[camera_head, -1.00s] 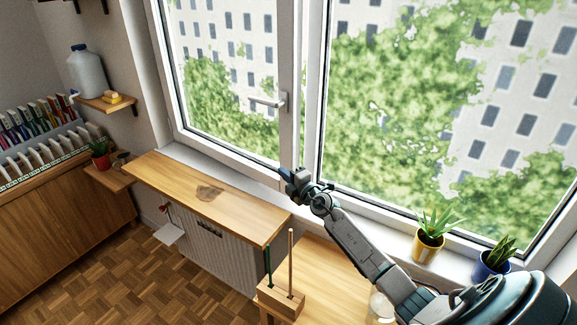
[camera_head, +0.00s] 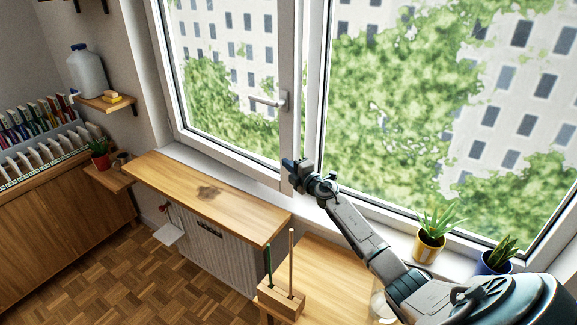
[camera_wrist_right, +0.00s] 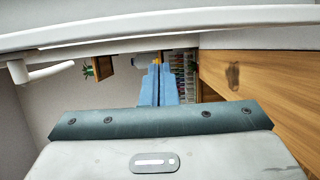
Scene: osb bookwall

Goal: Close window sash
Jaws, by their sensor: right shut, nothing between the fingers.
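The window sash (camera_head: 287,135) is the white-framed left pane, with a white lever handle (camera_head: 268,101) on its right stile. The handle also shows at the left of the right wrist view (camera_wrist_right: 40,73). The sash looks nearly in line with its frame; I cannot tell if a small gap remains. My right gripper (camera_head: 288,163) is at the lower right corner of the sash, below the handle. Its blue fingers (camera_wrist_right: 158,85) are together and empty. I cannot tell whether they touch the sash. My left gripper is out of view.
A wooden shelf board (camera_head: 200,195) lies below the sash, above a radiator (camera_head: 220,255). A yellow potted plant (camera_head: 429,245) and a blue one (camera_head: 493,263) stand on the right sill. A wooden block with upright sticks (camera_head: 281,301) is on the lower table.

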